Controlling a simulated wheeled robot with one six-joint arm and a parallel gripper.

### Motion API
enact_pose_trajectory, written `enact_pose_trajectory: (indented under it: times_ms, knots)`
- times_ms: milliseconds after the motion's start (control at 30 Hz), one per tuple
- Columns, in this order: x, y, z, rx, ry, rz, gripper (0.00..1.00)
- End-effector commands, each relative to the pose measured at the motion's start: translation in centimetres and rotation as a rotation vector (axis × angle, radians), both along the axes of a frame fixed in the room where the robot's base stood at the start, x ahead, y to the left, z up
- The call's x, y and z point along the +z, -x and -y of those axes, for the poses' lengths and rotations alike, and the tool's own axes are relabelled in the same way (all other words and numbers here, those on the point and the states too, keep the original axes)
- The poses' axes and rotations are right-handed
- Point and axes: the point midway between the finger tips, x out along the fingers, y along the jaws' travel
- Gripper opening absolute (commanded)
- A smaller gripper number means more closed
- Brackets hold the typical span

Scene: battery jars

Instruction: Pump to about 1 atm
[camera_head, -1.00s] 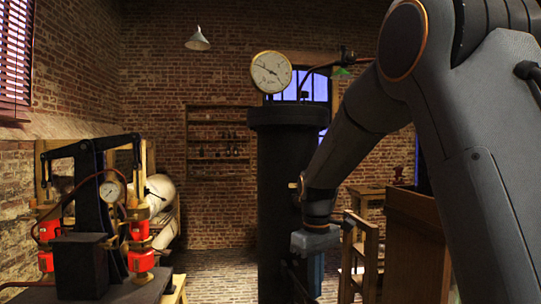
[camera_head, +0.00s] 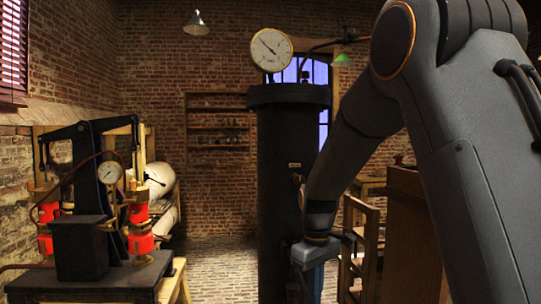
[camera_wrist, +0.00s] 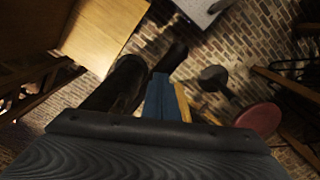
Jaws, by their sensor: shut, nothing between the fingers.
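The pump (camera_head: 88,165) stands on a table at the left in the head view. My gripper (camera_head: 312,284) points down in front of the vessel's lower right side, well right of the pump. Its blue fingers also show in the wrist view (camera_wrist: 162,96), shut and empty.
The pump's table (camera_head: 173,283) fills the lower left. A wooden chair (camera_head: 360,240) and cabinet (camera_head: 410,235) stand close right of my gripper. Brick floor (camera_head: 215,250) is clear between pump and vessel. The wrist view shows a reddish round seat (camera_wrist: 260,118).

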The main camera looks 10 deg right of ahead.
Motion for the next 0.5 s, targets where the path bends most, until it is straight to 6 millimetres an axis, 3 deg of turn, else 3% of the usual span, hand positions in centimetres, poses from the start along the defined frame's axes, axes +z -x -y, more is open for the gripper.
enact_pose_trajectory:
  times_ms: [267, 500]
  knots:
    - [-4.4, 0.0, 0.0, 0.000, 0.000, -0.004, 0.00]
    - [-1.6, 0.2, 0.0, 0.000, 0.000, -0.001, 0.00]
